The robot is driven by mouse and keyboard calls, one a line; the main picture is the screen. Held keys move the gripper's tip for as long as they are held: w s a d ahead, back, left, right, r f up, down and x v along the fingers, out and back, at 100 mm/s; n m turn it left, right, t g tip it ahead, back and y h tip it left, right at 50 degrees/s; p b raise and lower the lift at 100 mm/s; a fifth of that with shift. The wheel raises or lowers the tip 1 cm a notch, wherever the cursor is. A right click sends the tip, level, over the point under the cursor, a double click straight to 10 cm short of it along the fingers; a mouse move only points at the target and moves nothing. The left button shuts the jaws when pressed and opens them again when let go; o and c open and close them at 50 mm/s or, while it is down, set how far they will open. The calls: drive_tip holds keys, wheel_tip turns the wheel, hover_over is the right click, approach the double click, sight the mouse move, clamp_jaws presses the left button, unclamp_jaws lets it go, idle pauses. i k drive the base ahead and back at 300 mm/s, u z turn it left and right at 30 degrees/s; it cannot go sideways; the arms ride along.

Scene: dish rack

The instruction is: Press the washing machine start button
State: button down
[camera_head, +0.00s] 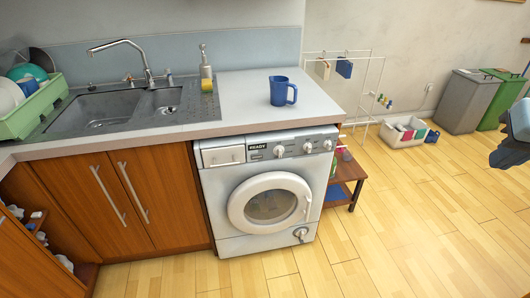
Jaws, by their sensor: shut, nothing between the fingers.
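The white washing machine (225,185) stands under the counter, with its round door (270,202) shut. Its top panel has a detergent drawer (223,156) at the left, a small dark display (257,147) reading "READY", and round controls (307,147) to the right of it. Which of these is the start button is too small to tell. My gripper (494,159) is at the right edge of the view, partly cut off, shut and empty. It is well to the right of the machine and apart from it.
A blue mug (283,91) stands on the counter (235,92) above the machine. A small wooden shelf (352,172) is close at the machine's right side. A white basket (398,137) and bins (466,100) stand at the back right. The floor (400,230) in front is clear.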

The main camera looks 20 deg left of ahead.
sight(256, 157)
drive_tip(key=u, duration=0.05)
drive_tip(key=k, duration=0.5)
drive_tip(key=u, duration=1)
drive_tip(key=i, duration=0.7)
